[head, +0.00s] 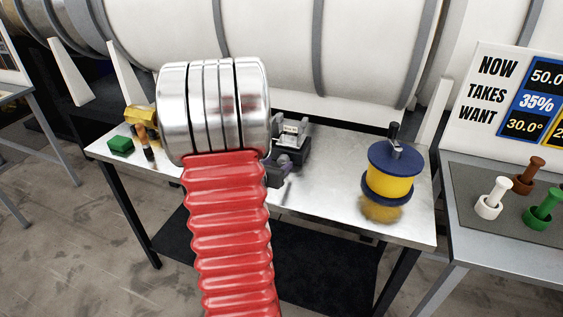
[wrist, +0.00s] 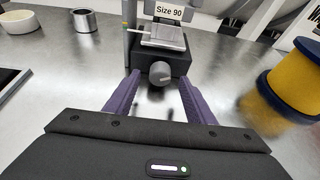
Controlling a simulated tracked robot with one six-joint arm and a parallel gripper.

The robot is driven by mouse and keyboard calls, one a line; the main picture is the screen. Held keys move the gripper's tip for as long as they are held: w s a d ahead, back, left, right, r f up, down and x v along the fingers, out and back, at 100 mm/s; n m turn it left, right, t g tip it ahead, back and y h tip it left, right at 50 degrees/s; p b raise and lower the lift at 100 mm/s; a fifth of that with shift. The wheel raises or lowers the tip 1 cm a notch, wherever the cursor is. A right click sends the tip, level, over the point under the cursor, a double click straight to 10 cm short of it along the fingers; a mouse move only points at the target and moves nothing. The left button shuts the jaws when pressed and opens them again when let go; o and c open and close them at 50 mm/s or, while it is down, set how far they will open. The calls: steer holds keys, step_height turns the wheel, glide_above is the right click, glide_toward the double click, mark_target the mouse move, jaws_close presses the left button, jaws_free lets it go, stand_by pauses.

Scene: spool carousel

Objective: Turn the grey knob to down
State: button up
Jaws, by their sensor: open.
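The grey knob (wrist: 160,73) is on the front of a black box (wrist: 160,50) labelled "Size 90". A faint pale mark shows on the knob's face, but I cannot clearly read which way it points. My gripper (wrist: 158,78) is open, with one purple finger on each side of the knob. Gaps show between the fingers and the knob in the wrist view, so it is not gripped. In the head view the black box (head: 293,140) stands on the metal table behind my red and silver arm. My gripper (head: 282,170) is partly hidden there, and the knob is not visible.
A yellow spool with blue flanges (head: 390,175) stands to the right on the table (head: 330,195). A green block (head: 120,145) lies at the left. A white bowl (wrist: 20,20) and metal ring (wrist: 84,20) are at the wrist view's back left. A sign (head: 495,95) stands far right.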

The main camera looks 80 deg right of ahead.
mark_target(281, 161)
steer(key=shift+x, duration=2.1)
steer(key=shift+c, duration=0.3)
steer(key=c, duration=1)
steer(key=shift+w+n, duration=0.1)
steer(key=shift+n, duration=0.2)
steer(key=shift+n+g, duration=0.8)
steer(key=o, duration=1.1)
steer(key=shift+c, duration=0.2)
